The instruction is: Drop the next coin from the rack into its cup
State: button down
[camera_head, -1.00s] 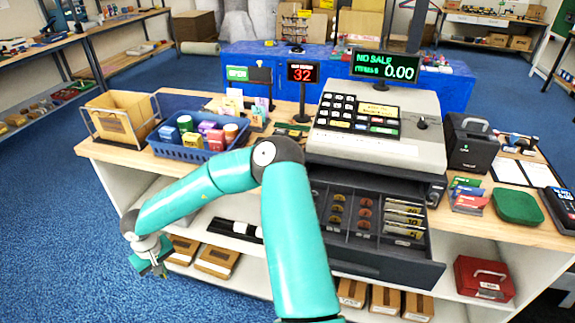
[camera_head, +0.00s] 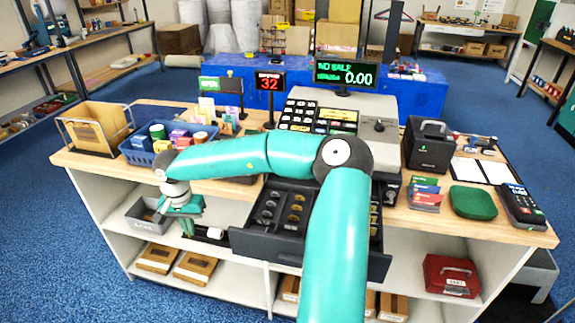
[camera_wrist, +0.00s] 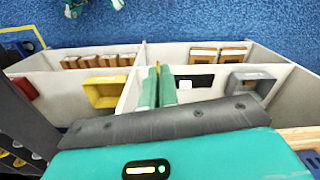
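The open cash drawer (camera_head: 252,242) juts from the register, with several coin cups (camera_head: 296,207) holding coins in its left part. My forearm crosses above it and hides part of it. My gripper (camera_head: 187,232) points down, left of the drawer and in front of the counter. In the wrist view its two teal fingers (camera_wrist: 157,75) are close together. A thin gold edge, apparently a coin (camera_wrist: 157,66), shows between their tips. The drawer's dark side (camera_wrist: 25,115) stands at the left of the wrist view. I cannot make out the coin rack.
The register (camera_head: 378,133), a blue basket (camera_head: 143,157) and a green pad (camera_head: 473,202) stand on the counter. A grey bin (camera_head: 140,220) and a yellow bin (camera_wrist: 104,92) are on the shelf below. Blue floor in front of the counter is clear.

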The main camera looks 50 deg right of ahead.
jog(key=s+d+r+m, duration=0.6)
jog(key=s+d+r, duration=0.1)
jog(key=d+r, duration=0.15)
jog(key=s+d+r+m, duration=0.3)
jog(key=s+r+m, duration=0.4)
jog(key=s+r, duration=0.15)
jog(key=s+d+r+m, duration=0.2)
jog(key=s+r+m, duration=0.5)
jog(key=s, duration=0.3)
notch_tip(320, 180, down, 6)
jog(key=c, duration=1.6)
grip_release()
jog(key=shift+r, duration=0.1)
notch_tip(320, 180, up, 14)
jog(key=shift+f, duration=0.2)
